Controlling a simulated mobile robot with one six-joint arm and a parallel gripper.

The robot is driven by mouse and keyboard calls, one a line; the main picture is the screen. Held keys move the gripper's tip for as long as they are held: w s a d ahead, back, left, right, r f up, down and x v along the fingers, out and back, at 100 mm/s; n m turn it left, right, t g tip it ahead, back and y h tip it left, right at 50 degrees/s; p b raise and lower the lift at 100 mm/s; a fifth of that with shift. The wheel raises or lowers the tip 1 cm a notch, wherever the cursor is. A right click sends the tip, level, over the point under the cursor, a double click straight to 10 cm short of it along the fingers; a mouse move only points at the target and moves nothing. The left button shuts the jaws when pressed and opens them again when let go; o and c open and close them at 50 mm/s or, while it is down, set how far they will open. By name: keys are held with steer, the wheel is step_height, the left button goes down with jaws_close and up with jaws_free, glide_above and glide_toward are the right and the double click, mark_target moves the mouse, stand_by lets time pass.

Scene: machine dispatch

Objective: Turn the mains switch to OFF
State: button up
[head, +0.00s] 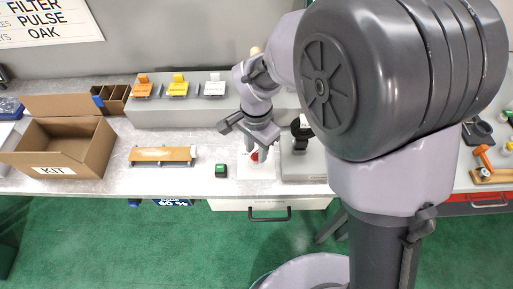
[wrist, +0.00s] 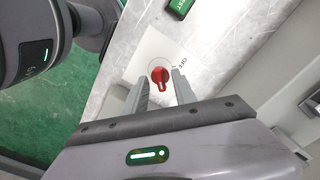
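The mains switch is a red rotary knob (wrist: 160,75) on a white plate (wrist: 150,55) set on the grey bench. In the wrist view its handle points down, toward my gripper, and the lettering OFF (wrist: 183,60) is to its upper right. The red knob also shows in the head view (head: 255,156), partly hidden by my fingers. My gripper (wrist: 161,82) is open, with one finger on each side of the knob. A gap shows on both sides; I cannot tell how deep the fingertips reach. My gripper points down in the head view (head: 257,154).
A small green-topped box (head: 221,171) stands left of the plate. A grey machine (head: 302,163) stands close on the right. Further left are a wooden-topped block (head: 162,154) and an open KIT carton (head: 62,150). Colored holders line the raised shelf (head: 160,115) behind.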

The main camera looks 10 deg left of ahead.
jaws_close()
steer(key=shift+n, duration=0.3)
steer(key=n+p, duration=0.1)
steer(key=n, duration=0.2)
steer(key=shift+r+n+p, duration=0.15)
steer(key=shift+n+p, duration=0.2)
steer(key=shift+n, duration=0.05)
steer(key=n+p, duration=0.1)
steer(key=n, duration=0.3)
steer(key=shift+n+p, duration=0.3)
steer(key=n+p, duration=0.1)
steer(key=n, duration=0.3)
steer(key=shift+p, duration=0.35)
steer(key=shift+n+p, duration=0.75)
steer(key=shift+n, duration=1.95)
